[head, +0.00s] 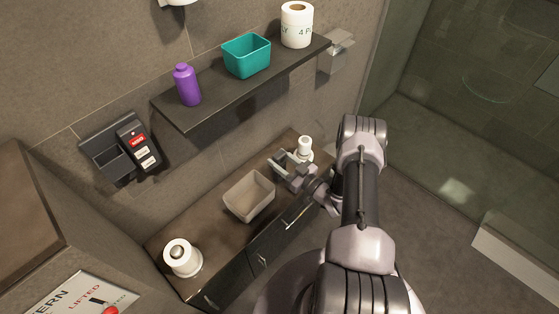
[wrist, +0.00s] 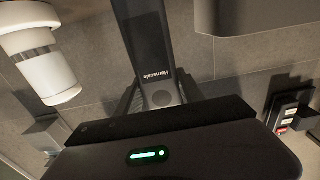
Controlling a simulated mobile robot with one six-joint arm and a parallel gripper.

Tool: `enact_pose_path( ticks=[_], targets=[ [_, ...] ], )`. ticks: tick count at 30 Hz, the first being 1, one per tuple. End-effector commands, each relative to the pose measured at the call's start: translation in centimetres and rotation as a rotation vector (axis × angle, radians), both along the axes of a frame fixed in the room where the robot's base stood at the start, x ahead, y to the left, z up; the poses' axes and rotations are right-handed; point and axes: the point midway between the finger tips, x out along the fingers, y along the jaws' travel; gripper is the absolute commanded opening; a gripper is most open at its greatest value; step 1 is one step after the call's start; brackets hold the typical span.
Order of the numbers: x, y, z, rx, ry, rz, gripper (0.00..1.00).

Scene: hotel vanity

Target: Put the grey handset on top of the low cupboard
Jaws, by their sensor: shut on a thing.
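My gripper (head: 287,166) is over the back right part of the low cupboard (head: 215,237), between a tan bin and a white holder. In the wrist view, a long dark grey handset (wrist: 152,48) with pale lettering stands out between the fingers (wrist: 155,98). The gripper is shut on it. In the head view the handset is mostly hidden by the gripper and hard to make out. I cannot tell whether it touches the cupboard top.
A tan bin (head: 248,196), a white holder (head: 304,149) and another white holder (head: 182,258) stand on the cupboard. The shelf (head: 215,105) above carries a purple bottle, teal bin and white roll. A wall phone unit (head: 128,150) is left. Bare top lies between the bin and left holder.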

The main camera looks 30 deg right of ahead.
Motion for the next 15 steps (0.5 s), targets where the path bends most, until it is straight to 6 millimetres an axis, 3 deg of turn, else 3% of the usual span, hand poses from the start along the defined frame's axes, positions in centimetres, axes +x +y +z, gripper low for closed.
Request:
enact_pose_path(
  ticks=[2,3,5,15],
  targets=[
    [0.0,0.0,-0.41,0.0,0.0,0.0,0.0],
    [0.0,0.01,-0.27,0.0,0.0,0.0,0.53],
    [0.0,0.01,-0.23,0.0,0.0,0.0,0.65],
    [0.0,0.01,0.08,0.0,0.0,0.0,0.67]
  ],
)
